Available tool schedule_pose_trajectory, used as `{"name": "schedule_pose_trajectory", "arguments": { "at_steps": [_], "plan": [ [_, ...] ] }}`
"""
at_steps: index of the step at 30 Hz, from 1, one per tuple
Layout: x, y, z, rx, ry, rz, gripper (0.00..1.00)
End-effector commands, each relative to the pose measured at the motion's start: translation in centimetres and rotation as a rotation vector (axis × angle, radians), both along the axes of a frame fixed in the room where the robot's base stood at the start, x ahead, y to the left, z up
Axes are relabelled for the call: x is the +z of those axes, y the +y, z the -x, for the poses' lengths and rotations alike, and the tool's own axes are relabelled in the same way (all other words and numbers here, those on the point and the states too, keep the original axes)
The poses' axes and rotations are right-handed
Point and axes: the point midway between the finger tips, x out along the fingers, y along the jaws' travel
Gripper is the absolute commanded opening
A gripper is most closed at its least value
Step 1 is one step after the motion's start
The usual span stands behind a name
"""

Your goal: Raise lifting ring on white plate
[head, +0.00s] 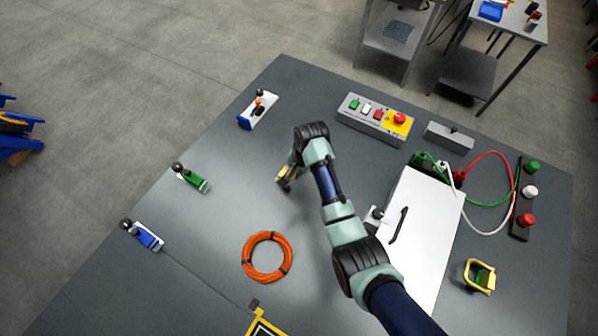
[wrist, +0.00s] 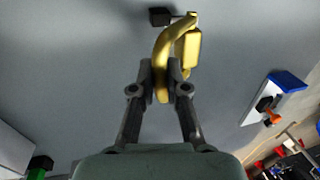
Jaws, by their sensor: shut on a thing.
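My gripper (head: 287,177) is shut on a gold-yellow ring-shaped piece (wrist: 160,62), gripped at one side between the fingertips in the wrist view. The piece also shows as a small yellow shape at the gripper in the head view (head: 283,183). A small black block (wrist: 161,17) with a thin pin shows beside the ring's far end; I cannot tell whether they are joined. Grey tabletop lies behind the ring, and its height above it is unclear. The large white plate (head: 435,225) lies right of my gripper, partly hidden by my arm. A small white plate with a blue end (head: 262,108) lies up and left.
An orange cable coil (head: 246,262) lies in front. Green (head: 196,182) and blue (head: 148,237) latch pieces sit along the left edge. A button box (head: 362,124) stands at the back. Cables and a yellow-framed piece (head: 467,279) are at right. Table around my gripper is clear.

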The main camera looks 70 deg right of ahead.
Motion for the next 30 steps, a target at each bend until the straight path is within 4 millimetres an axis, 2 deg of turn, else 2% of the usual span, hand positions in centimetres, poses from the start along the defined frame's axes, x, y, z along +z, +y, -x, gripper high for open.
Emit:
{"name": "schedule_pose_trajectory", "arguments": {
  "at_steps": [5, 14, 23, 30],
  "plan": [
    [0.0, 0.0, -0.1, 0.001, 0.001, 0.000, 0.00],
    [1.4, -0.3, -2.5, 0.001, 0.001, -0.001, 0.00],
    [1.5, -0.4, -2.8, 0.001, 0.001, -0.001, 0.00],
    [1.5, -0.7, -5.1, 0.001, 0.001, -0.001, 0.00]
  ]
}}
